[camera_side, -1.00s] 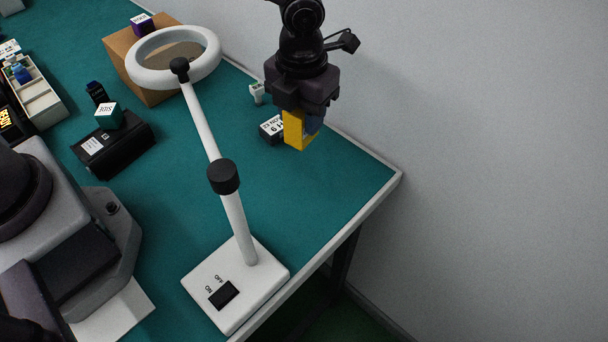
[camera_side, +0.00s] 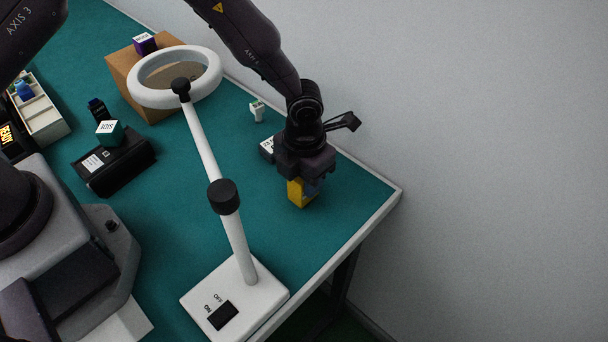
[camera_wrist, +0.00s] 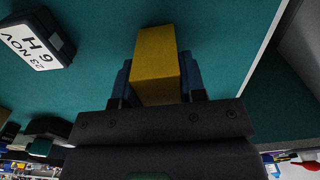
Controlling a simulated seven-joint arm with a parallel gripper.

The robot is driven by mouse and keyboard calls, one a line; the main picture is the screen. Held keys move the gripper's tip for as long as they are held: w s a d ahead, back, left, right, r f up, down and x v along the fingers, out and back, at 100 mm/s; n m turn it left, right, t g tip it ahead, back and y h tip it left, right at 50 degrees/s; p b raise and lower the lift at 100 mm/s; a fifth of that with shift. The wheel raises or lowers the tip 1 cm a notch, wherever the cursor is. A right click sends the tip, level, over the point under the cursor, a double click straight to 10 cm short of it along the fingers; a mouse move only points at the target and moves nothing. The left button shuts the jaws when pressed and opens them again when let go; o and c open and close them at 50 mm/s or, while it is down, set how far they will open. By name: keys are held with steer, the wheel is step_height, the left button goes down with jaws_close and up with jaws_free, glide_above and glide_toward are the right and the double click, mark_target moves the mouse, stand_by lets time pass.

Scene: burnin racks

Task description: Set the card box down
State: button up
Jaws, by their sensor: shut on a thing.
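The yellow card box (camera_side: 296,193) is held upright under my gripper (camera_side: 306,184), over the bench's right part near its edge. I cannot tell whether its bottom touches the green surface. In the wrist view the card box (camera_wrist: 156,62) sits between the blue fingers of my gripper (camera_wrist: 155,78). The gripper is shut on it. My gripper body hides the upper part of the box in the side view.
A dark block with a white date label (camera_wrist: 33,44) stands close by, partly hidden behind my gripper in the side view (camera_side: 267,147). A white ring-lamp magnifier (camera_side: 231,230) stands left of my gripper.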

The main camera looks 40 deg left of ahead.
steer(key=shift+f, duration=0.1)
steer(key=o, duration=0.9)
step_height(320, 180, up, 12)
steer(key=shift+r, duration=0.2)
